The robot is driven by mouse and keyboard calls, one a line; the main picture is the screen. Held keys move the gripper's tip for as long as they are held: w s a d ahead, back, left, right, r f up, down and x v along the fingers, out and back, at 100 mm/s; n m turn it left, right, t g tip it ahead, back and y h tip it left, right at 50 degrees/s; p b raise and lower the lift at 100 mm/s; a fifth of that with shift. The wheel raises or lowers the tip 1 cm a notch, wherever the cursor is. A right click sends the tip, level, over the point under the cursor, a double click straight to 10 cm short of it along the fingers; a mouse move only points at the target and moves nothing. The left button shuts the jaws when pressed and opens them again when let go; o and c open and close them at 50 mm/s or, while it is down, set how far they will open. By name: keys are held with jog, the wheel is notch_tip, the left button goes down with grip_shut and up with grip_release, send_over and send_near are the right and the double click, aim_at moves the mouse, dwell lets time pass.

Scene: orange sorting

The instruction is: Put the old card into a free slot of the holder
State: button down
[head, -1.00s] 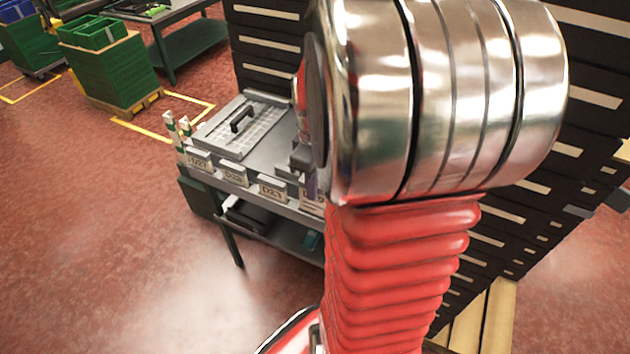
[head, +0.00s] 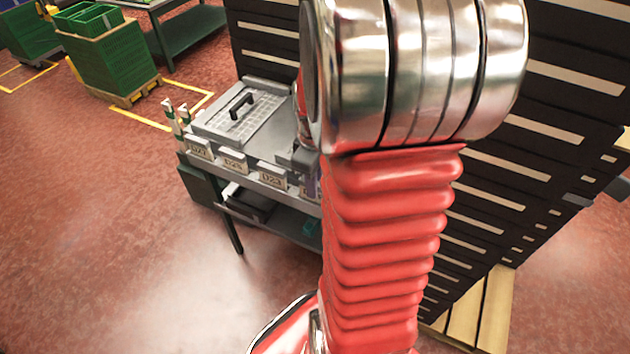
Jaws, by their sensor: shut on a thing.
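Part of my gripper (head: 303,157) shows as a small grey piece at the right end of the grey workbench, beside my large silver wrist joint. It is shut, with a small purplish sliver below it that may be the old card; most of the fingers and what they hold are hidden behind my arm. A row of grey blocks with labelled plates (head: 233,162) runs along the bench's front edge. The rightmost one is partly covered by my arm. I cannot tell which part is the holder or whether its slots are free.
A grey gridded lid with a black handle (head: 240,107) lies on the bench. Two white-and-green posts (head: 170,113) stand at its left corner. A black slatted panel (head: 560,130) rises behind my arm. Green crates (head: 110,60) stand at the back left. The red floor at left is clear.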

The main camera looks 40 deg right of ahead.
jog(key=c, duration=1.6)
grip_release()
jog(key=shift+c, duration=0.2)
jog(key=shift+r, duration=0.15)
notch_tip(320, 180, up, 14)
jog(key=shift+f, duration=0.25)
notch_tip(320, 180, up, 7)
dwell(0.5)
dwell(0.5)
